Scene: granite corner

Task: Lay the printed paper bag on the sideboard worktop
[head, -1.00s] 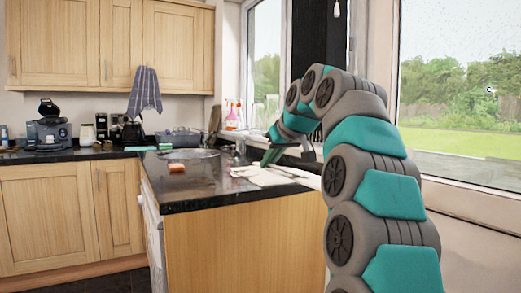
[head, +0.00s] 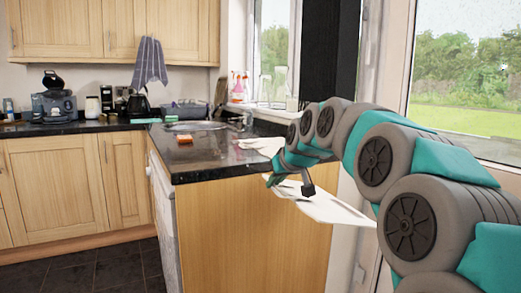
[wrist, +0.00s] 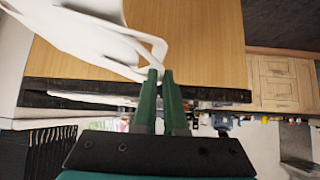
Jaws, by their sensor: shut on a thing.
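My gripper (head: 274,181) is shut on the white paper bag (head: 325,206), which hangs off the near side of the black worktop in front of its wooden end panel. In the wrist view my gripper (wrist: 161,78) has its two green fingers close together on the handle of the bag (wrist: 85,30). The bag looks flat and tilted, and no print shows. The black worktop (head: 215,165) runs behind my gripper. I cannot tell whether it is the sideboard's. My arm covers part of the worktop's right end.
Another white flat thing (head: 258,144) lies on the worktop by the window. An orange block (head: 184,138) lies near the worktop's left edge, before the sink (head: 195,126). A coffee maker (head: 54,100) stands at the back left. Dark floor (head: 105,268) is open at lower left.

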